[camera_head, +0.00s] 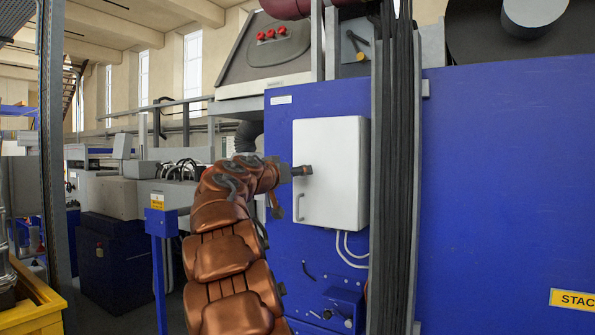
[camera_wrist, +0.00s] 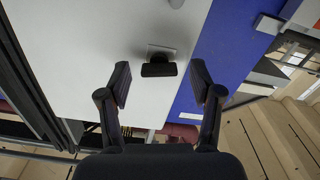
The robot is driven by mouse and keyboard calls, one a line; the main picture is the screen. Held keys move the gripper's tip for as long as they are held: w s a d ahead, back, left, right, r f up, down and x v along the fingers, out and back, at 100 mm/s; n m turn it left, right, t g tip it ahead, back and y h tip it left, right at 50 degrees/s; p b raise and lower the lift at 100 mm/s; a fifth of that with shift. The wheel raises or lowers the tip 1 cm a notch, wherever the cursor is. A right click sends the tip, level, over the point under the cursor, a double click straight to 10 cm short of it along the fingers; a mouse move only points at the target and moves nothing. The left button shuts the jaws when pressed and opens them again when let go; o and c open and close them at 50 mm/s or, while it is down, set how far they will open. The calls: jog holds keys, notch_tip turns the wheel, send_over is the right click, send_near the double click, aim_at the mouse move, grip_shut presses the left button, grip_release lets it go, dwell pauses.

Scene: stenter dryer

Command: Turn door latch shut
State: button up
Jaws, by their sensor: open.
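The door latch (camera_wrist: 159,69) is a small black bar on a pale plate on the white door. It lies crosswise in the wrist view, between and just beyond the tips of my gripper (camera_wrist: 160,78). My gripper is open, one black finger on each side of the latch, with no clear contact. In the head view the white cabinet door (camera_head: 336,178) is mounted on a blue machine wall. My copper-coloured arm reaches its left edge, where gripper and latch are small and hard to tell apart. The door looks flush with its box.
A silver handle (camera_head: 299,207) sits on the door below the latch area. A bundle of black cables (camera_head: 396,170) runs vertically just right of the cabinet. White conduits (camera_head: 349,249) come out beneath it. The blue wall (camera_head: 500,170) is flat and clear farther right.

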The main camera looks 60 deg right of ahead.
jog(key=c, duration=1.1)
jog(key=shift+d, duration=0.3)
jog(key=shift+c, duration=0.2)
jog(key=shift+a, duration=0.2)
jog(key=shift+f+n, duration=0.1)
jog(key=shift+n, duration=0.6)
jog(key=shift+n+p, duration=2.8)
jog(key=shift+n, duration=4)
